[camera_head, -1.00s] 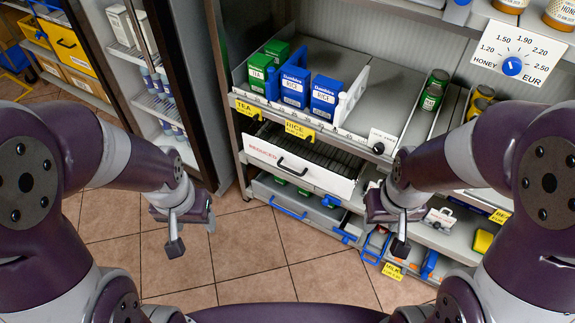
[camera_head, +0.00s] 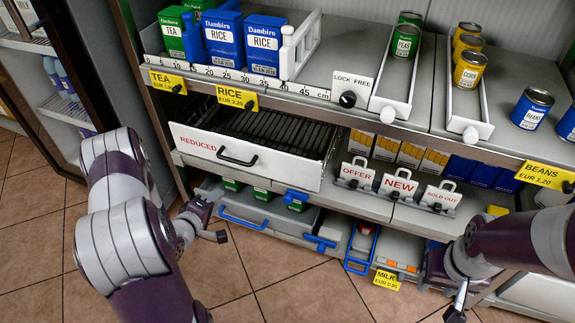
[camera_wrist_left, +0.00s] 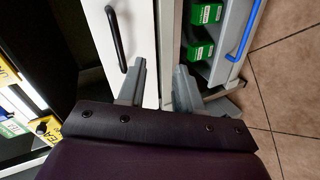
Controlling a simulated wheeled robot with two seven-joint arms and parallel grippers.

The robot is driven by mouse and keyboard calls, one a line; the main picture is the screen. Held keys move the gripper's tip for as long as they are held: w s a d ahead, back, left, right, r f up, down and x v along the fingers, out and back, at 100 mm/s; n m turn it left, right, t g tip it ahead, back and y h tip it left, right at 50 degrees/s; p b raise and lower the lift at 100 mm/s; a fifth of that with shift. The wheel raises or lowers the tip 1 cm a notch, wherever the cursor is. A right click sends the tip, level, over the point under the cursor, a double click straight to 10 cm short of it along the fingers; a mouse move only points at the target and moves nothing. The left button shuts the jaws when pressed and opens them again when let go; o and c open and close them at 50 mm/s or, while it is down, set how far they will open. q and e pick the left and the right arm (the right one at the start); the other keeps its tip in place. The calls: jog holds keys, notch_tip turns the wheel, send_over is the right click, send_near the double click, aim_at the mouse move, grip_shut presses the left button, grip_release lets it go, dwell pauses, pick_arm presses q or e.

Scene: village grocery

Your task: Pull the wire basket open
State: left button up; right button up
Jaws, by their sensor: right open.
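The wire basket has a white front panel (camera_head: 195,142) marked "REDUCED" and a black bar handle (camera_head: 236,156). It sits below the rice shelf, with dark wire slats showing behind the panel. The panel and handle (camera_wrist_left: 115,38) also show at upper left in the left wrist view. My left gripper (camera_head: 205,222) is below and left of the basket front, apart from the handle. In the left wrist view its fingers (camera_wrist_left: 160,80) are spread and empty. My right gripper (camera_head: 458,285) is open, low on the right, well away from the basket.
A grey drawer with a blue handle (camera_head: 243,218) and green packs is under the basket. A sign rack (camera_head: 395,192) stands to its right. A blue-handled crate (camera_head: 360,250) is lower right. A fridge cabinet stands left. The tiled floor (camera_head: 250,275) in front is clear.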

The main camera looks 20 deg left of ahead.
aim_at(237, 162)
pick_arm(q)
notch_tip(237, 162, up, 4)
jog(key=w+r+n+t, duration=0.1)
jog(key=w+n+t, duration=0.1)
jog(key=shift+h, duration=0.4)
jog(key=b+x, duration=0.4)
jog(key=x, duration=0.8)
jog(key=shift+w+d+f+b, duration=0.15)
jog(key=shift+f+b, duration=0.05)
jog(key=shift+b, duration=0.2)
grip_shut()
